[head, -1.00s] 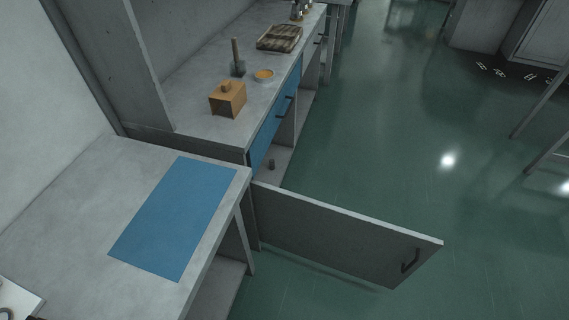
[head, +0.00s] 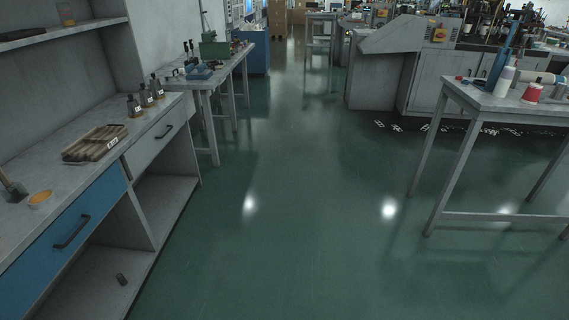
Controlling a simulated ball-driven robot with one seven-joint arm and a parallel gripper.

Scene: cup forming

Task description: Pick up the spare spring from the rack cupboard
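The rack (head: 150,215) stands at the left, with a grey worktop, a blue drawer front (head: 72,240) and open lower compartments. A small dark cylinder (head: 122,279) lies on the floor of the compartment under the blue drawer, near its front edge. It may be the spare spring, but it is too small to tell. My gripper is not in view.
A tray of rods (head: 95,144), dark bottles (head: 146,96) and a small orange-filled dish (head: 40,198) stand on the rack top. A table with spools (head: 500,104) stands at the right. The green floor (head: 300,235) between is clear.

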